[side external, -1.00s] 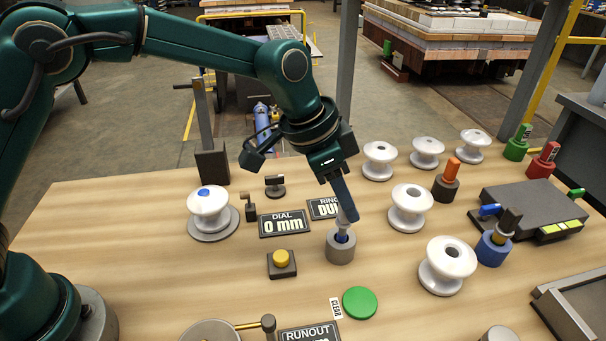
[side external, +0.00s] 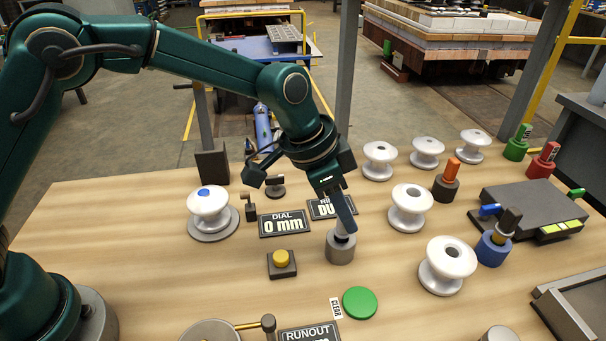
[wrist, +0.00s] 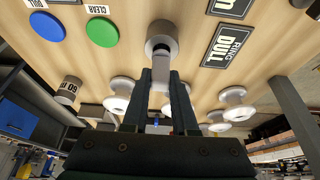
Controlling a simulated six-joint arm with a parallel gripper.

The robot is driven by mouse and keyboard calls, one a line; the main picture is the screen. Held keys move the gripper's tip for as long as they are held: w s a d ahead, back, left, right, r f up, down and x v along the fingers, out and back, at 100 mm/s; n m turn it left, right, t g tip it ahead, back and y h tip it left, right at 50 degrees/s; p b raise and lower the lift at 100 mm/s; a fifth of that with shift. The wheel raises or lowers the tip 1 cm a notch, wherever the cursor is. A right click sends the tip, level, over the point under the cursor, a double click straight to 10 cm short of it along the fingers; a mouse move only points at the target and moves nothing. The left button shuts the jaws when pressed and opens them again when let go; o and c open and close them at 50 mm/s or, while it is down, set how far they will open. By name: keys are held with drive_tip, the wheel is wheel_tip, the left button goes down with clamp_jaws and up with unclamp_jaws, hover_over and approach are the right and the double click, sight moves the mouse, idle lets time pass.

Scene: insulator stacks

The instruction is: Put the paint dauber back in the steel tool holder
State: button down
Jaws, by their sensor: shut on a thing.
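The steel tool holder (side external: 340,254) is a short grey cylinder standing on the wooden table, right of the yellow button. The paint dauber (side external: 342,237) is upright with its lower end inside the holder; its blue tip is hidden. My gripper (side external: 346,220) is shut on the dauber's pale handle, just above the holder. In the wrist view, the dauber (wrist: 160,76) runs between both fingers into the mouth of the holder (wrist: 161,30). I cannot tell if it touches the bottom.
The yellow button (side external: 281,262), green button (side external: 360,302) and dial sign (side external: 284,223) are close around the holder. White insulators (side external: 408,209) stand to the right. An insulator with a blue spot (side external: 208,203) sits on a round plate at left.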

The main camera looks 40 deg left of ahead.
drive_tip(key=shift+f, duration=0.55)
drive_tip(key=c, duration=0.6)
unclamp_jaws()
drive_tip(key=shift+v, duration=2.55)
